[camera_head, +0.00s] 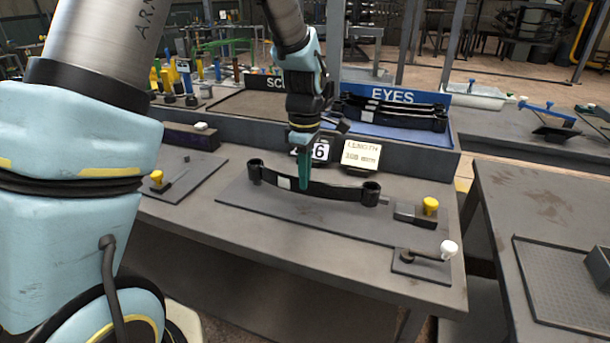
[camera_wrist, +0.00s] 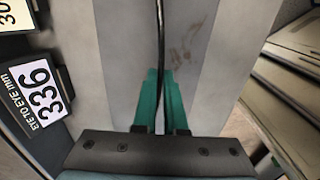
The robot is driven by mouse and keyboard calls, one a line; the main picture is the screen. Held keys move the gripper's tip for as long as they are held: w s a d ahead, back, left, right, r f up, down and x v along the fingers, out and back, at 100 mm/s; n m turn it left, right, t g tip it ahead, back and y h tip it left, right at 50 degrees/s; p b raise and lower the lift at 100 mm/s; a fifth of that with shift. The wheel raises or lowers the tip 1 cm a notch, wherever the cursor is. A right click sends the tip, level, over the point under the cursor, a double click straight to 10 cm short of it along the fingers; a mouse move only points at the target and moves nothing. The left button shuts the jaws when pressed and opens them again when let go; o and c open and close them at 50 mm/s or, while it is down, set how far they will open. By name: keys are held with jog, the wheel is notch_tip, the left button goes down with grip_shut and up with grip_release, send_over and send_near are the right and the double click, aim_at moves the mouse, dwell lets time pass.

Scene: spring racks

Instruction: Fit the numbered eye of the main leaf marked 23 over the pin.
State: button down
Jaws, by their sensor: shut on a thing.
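My gripper (camera_head: 304,180) is shut on a black main leaf (camera_head: 330,190) at about its middle. The leaf is a slightly bowed strip with a rolled eye at each end, the left eye (camera_head: 255,172) and the right eye (camera_head: 371,193). A pale label (camera_head: 284,183) is on its side, but no number can be read. In the wrist view the green fingers (camera_wrist: 161,105) close on the leaf (camera_wrist: 160,45), seen edge-on. The leaf is over or on a flat grey plate (camera_head: 290,217); I cannot tell whether it touches. I cannot make out the pin or whether an eye is around it.
A block with a yellow knob (camera_head: 431,205) stands just right of the right eye. A white-knobbed lever (camera_head: 447,249) is at the front right. Displays (camera_head: 360,155) stand behind the leaf, one reading 336 (camera_wrist: 42,86). The EYES rack (camera_head: 395,97) holds more black leaves.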

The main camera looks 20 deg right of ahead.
jog(key=shift+f+b, duration=0.35)
jog(key=shift+f, duration=0.55)
dwell(2.2)
jog(key=shift+w+a, duration=0.1)
jog(key=shift+w, duration=0.05)
dwell(1.0)
jog(key=c, duration=0.9)
grip_release()
jog(key=shift+o, duration=0.4)
jog(key=shift+f, duration=0.1)
jog(key=o, duration=0.4)
jog(key=shift+r+p, duration=3.45)
jog(key=shift+r, duration=0.65)
